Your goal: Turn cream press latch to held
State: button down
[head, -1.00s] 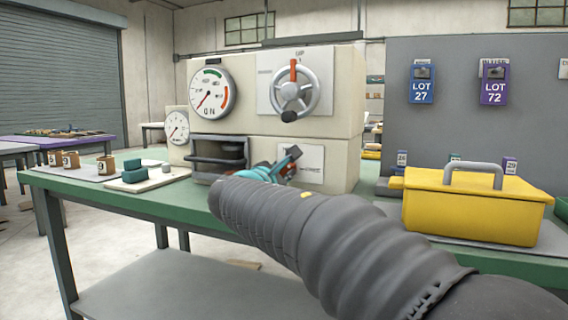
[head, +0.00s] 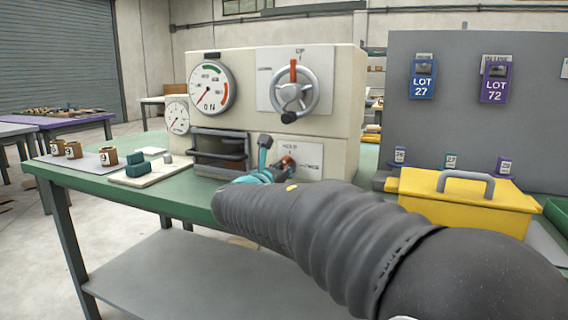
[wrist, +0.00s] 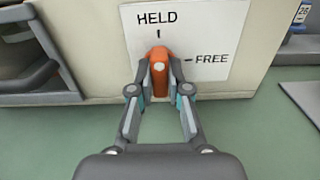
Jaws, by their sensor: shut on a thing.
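The latch is an orange handle (wrist: 159,68) low on the cream press (wrist: 85,30). In the wrist view it points up at the tick under HELD, with the FREE tick to its right. My gripper (wrist: 160,92) has a finger on each side of the handle and is shut on it. The fingers hide the handle's lower sides. In the head view the orange latch (head: 288,163) shows small behind my gripper (head: 268,172), partly covered by my arm.
A spoked wheel (head: 295,88) and round gauges (head: 211,86) are on the press front above the latch. A dark-framed opening (head: 220,150) is left of it. A yellow box (head: 465,205) stands to the right on the green bench (head: 185,200). Small cups (head: 73,150) stand at left.

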dwell(0.4)
jog(key=c, duration=1.1)
grip_release()
jog(key=v, duration=1.2)
